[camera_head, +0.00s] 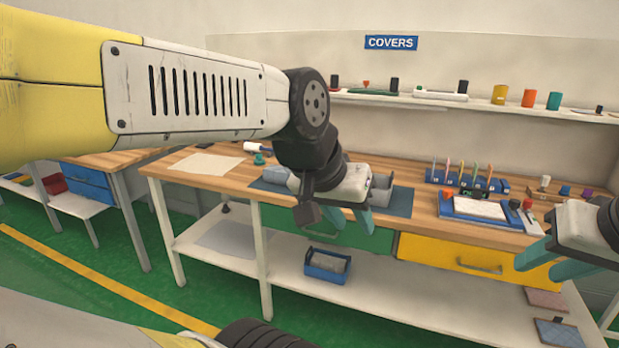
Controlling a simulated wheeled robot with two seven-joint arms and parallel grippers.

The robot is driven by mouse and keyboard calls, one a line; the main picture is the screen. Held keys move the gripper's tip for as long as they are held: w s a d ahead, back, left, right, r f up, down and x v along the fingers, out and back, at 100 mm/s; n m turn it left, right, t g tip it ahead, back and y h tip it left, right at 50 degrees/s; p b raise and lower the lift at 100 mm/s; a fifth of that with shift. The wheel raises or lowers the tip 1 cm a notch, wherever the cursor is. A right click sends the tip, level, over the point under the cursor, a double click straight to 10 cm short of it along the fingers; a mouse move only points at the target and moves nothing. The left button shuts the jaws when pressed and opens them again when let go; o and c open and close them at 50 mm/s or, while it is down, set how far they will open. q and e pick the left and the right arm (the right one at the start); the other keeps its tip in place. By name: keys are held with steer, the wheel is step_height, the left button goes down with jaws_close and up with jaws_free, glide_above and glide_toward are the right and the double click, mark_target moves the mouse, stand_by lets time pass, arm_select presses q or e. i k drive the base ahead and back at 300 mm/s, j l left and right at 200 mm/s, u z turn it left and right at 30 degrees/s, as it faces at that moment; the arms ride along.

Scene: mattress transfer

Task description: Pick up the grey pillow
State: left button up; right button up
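A grey, soft-looking object (381,190), probably the grey pillow, lies on a dark blue-grey mat (401,206) on the wooden workbench (425,228). My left gripper (350,218) hangs at the bench's front edge, in front of the mat, and hides part of the grey object. Its teal fingers point down and stand apart, with nothing seen between them; contact with the grey object cannot be told. A blue-grey item (277,174) lies at the mat's left end, partly behind my arm. My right gripper (541,260) is at the right, by the bench's front edge, its teal fingers apart and empty.
A blue holder with upright tools (466,182) and a blue tray (481,209) stand to the right on the bench. A paper sheet (207,163) lies at the left. A blue bin (327,266) sits on the lower shelf. A yellow drawer (473,256) is below the bench top.

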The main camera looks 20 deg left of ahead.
mark_target(277, 174)
steer(key=u, duration=0.35)
steer(key=i+j+u, duration=0.5)
steer(key=i+u, duration=0.25)
steer(key=i+j+u, duration=0.1)
steer(key=i, duration=0.45)
steer(key=i+j, duration=0.2)
steer(key=i, duration=0.3)
steer(key=u, duration=0.05)
